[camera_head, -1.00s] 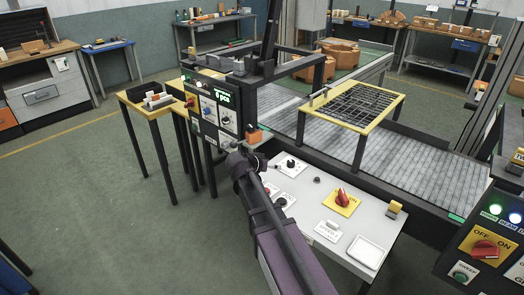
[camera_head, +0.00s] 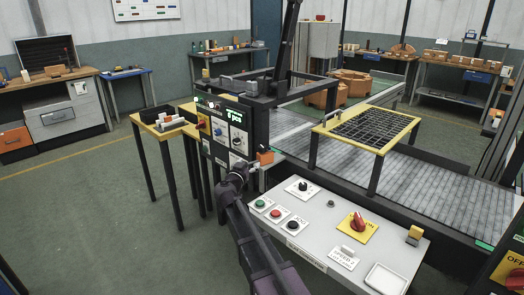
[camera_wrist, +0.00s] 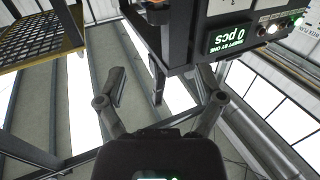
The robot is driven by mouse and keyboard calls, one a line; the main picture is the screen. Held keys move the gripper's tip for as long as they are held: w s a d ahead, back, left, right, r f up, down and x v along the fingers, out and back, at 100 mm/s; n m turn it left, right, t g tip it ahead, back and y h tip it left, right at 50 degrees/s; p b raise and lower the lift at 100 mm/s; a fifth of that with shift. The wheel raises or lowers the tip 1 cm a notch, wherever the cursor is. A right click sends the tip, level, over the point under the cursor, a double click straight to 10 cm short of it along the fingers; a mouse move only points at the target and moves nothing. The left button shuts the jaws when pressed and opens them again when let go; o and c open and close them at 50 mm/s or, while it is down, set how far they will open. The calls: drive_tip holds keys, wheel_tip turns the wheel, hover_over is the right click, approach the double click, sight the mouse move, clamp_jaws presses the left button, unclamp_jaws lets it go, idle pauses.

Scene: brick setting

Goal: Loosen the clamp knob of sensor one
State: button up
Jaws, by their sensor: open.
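My gripper (camera_wrist: 166,86) is open and empty in the wrist view, its two fingers spread apart. In the head view my gripper (camera_head: 238,166) is beside the lower right of the upright control panel (camera_head: 232,128), by the conveyor's near edge; its fingers are not clear there. A small orange block (camera_head: 265,156) sits on a dark mount just right of it. In the wrist view a dark post (camera_wrist: 157,78) stands between and beyond the fingers. I cannot make out which part is sensor one or its clamp knob.
A white console (camera_head: 325,222) with buttons and a red switch (camera_head: 358,221) lies right of my arm. The conveyor (camera_head: 440,190) runs behind it under a yellow-framed grid table (camera_head: 362,128). In the wrist view the panel's display (camera_wrist: 232,38) appears upside down, near upper right.

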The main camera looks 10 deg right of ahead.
sight(260, 149)
drive_tip(key=x, duration=1.4)
drive_tip(key=shift+s, duration=0.1)
idle(0.3)
drive_tip(key=c, duration=1.2)
